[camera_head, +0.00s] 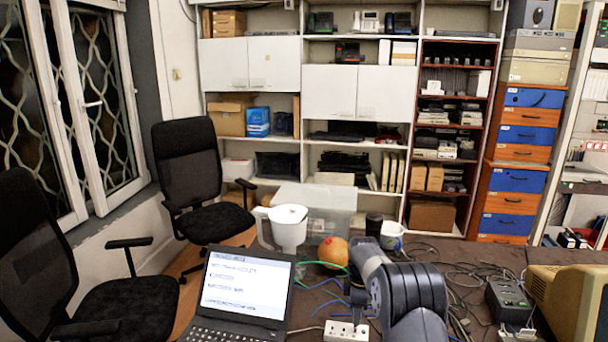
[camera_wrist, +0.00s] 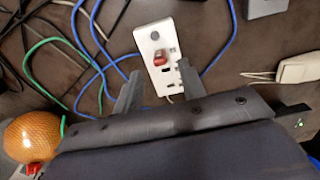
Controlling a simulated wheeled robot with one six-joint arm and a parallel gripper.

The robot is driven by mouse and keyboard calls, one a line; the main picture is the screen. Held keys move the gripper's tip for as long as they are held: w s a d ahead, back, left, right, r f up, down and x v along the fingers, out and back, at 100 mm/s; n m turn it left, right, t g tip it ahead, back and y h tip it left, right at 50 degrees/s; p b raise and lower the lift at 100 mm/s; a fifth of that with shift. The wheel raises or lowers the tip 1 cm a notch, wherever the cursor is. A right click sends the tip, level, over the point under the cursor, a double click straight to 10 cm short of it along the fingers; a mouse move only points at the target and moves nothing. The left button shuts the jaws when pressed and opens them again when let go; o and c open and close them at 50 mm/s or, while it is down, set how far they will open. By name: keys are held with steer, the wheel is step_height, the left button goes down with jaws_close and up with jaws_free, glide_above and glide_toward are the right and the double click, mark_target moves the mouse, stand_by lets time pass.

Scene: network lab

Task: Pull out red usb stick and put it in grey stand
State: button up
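The red usb stick (camera_wrist: 160,57) sits plugged into a white socket block (camera_wrist: 152,40) in the wrist view. My gripper (camera_wrist: 159,70) is open, with one dark finger left of the block's near end and one right of it; nothing is clamped between them. In the head view the white block (camera_head: 345,331) lies at the bottom, beside my arm, and the stick cannot be made out. A plain grey block (camera_wrist: 264,7) is cut off by the top edge of the wrist view; I cannot tell whether it is the grey stand.
Blue and green cables (camera_wrist: 85,50) run across the brown table left of the block. A beige plug-like piece (camera_wrist: 297,69) lies at right. An open laptop (camera_head: 245,285) and a beige monitor (camera_head: 570,298) flank my arm.

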step_height(320, 180, down, 5)
steer(key=shift+f+b, duration=0.2)
steer(key=shift+b, duration=0.95)
steer(key=shift+c, duration=0.5)
jaws_close()
steer(key=shift+r, duration=0.25)
steer(key=shift+r+p, duration=1.85)
steer(key=shift+r, duration=1)
